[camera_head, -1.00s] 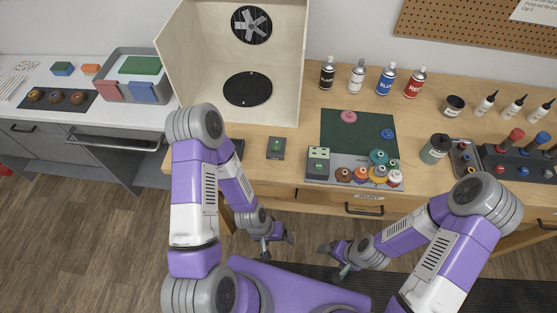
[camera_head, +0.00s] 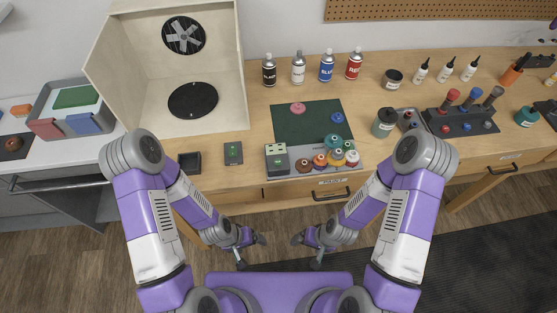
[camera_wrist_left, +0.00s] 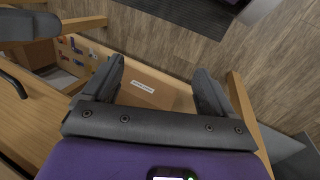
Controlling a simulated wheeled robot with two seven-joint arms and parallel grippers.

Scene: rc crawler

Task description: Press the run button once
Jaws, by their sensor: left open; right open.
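A small dark box with a green button (camera_head: 233,153) lies on the workbench, just in front of the open wooden booth. A second grey-green unit (camera_head: 277,160) with small light panels stands to its right, at the left end of a grey tray. I cannot read a run label on either. My left gripper (camera_head: 252,251) is open and empty, low in front of the bench, short of both. It also shows in the left wrist view (camera_wrist_left: 158,70), fingers apart with nothing between them. My right gripper (camera_head: 306,253) is open and empty, mirrored beside it.
The booth (camera_head: 240,70) holds a fan and a black turntable (camera_head: 193,100). A black tray (camera_head: 189,162) sits left of the small box. Several colored pots line the grey tray's front edge; spray cans stand behind the green mat (camera_head: 300,125). A drawer front (camera_head: 332,190) faces me.

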